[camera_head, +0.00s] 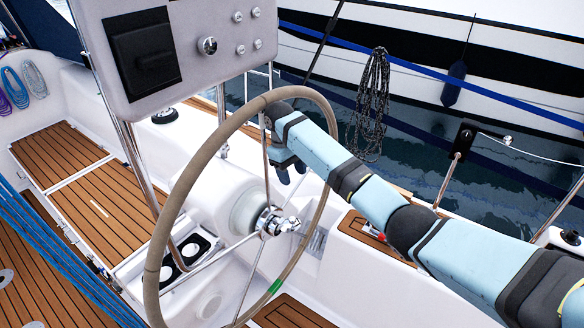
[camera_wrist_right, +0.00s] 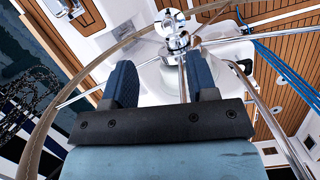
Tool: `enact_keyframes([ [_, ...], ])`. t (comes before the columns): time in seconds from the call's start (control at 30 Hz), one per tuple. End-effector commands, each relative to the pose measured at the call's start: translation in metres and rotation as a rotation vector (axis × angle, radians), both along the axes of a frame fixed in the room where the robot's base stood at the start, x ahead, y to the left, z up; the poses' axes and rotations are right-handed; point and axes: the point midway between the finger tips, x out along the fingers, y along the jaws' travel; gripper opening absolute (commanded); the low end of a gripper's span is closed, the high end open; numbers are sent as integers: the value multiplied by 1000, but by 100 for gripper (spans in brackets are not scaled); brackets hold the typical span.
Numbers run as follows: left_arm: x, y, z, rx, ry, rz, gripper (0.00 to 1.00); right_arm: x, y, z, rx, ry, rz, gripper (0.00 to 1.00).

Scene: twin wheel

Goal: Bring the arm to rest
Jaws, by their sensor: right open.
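My right arm comes in from the right in the head view. Its gripper (camera_head: 286,165) hangs by the upper right of the steering wheel (camera_head: 171,217), near the rim. In the right wrist view the two dark blue fingers of the right gripper (camera_wrist_right: 162,82) stand apart with nothing between them. The wheel's metal hub (camera_wrist_right: 177,40) lies beyond the fingertips, and the wheel rim (camera_wrist_right: 42,130) curves at the left. I cannot tell whether the gripper touches the rim or a spoke. My left gripper does not show.
A grey instrument pod (camera_head: 215,30) stands above the wheel. A black rope coil (camera_head: 371,100) hangs on the rail at the right. Blue ropes (camera_head: 60,255) run along the left. Teak deck (camera_head: 75,160) lies open at the left, and another hull (camera_head: 430,80) lies across the water.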

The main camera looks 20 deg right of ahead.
Motion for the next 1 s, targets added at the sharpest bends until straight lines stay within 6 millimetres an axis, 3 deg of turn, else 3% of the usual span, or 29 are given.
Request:
enact_keyframes([
  [0.17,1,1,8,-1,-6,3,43,0,0,11,0,0,0,53],
  [0.67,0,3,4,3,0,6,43,-3,2,3,7,-5,3,53],
  [0.77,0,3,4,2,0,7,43,-11,7,-21,30,-32,9,53],
  [0.87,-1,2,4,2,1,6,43,-29,18,-66,81,-91,18,53],
  [1.0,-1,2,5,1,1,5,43,-69,35,-135,180,-218,19,53],
])
